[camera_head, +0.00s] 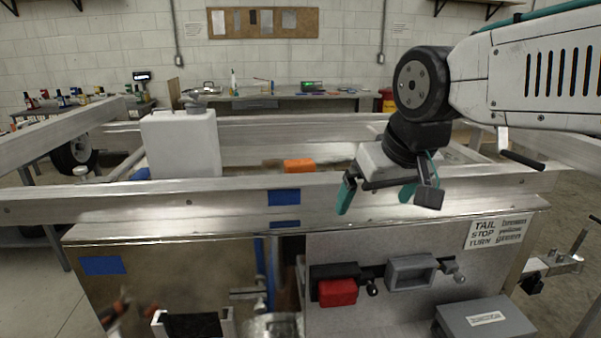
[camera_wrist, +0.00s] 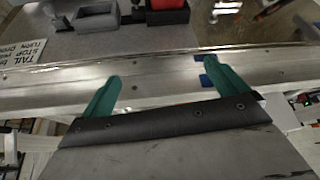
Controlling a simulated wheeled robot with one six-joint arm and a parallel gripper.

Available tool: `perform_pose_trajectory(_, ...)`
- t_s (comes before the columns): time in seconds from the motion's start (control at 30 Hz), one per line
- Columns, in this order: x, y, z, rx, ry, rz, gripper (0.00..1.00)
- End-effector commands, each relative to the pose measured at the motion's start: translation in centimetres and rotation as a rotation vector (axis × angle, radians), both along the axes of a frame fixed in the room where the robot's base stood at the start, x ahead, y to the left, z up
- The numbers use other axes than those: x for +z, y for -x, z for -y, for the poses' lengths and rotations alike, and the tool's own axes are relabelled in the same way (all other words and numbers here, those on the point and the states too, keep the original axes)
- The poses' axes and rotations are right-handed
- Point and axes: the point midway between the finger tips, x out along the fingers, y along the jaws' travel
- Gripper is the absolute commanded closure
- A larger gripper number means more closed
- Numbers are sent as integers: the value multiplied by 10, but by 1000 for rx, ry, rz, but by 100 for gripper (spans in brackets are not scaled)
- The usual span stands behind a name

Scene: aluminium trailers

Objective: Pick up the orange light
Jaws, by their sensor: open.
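The orange light (camera_head: 299,166) is a small orange block behind the trailer's near top rail, left of centre in the head view. Its lower part is hidden by the rail. I cannot make it out in the wrist view. My gripper (camera_head: 376,194) is open and empty, with its teal fingers pointing down over the near rail, to the right of the orange light and apart from it. In the wrist view the open fingers of my gripper (camera_wrist: 160,72) lie over the aluminium rail (camera_wrist: 150,88), with nothing between them.
A white jug (camera_head: 180,145) stands left of the orange light. On the front panel are a red light (camera_head: 337,292) and a grey holder (camera_head: 410,272); they show in the wrist view as a red piece (camera_wrist: 167,4) and a grey frame (camera_wrist: 95,17). A grey box (camera_head: 487,319) sits lower right.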

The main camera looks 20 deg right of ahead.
Motion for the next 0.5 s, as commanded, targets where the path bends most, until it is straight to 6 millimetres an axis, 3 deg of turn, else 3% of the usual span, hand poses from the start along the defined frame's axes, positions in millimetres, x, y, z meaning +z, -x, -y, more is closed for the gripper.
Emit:
perform_pose_trajectory(0.03,9,-26,-2,-3,-1,5,2)
perform_pose_trajectory(0.2,28,-99,-8,-18,-1,-10,2)
perform_pose_trajectory(0.5,24,-223,-25,-45,-1,-46,2)
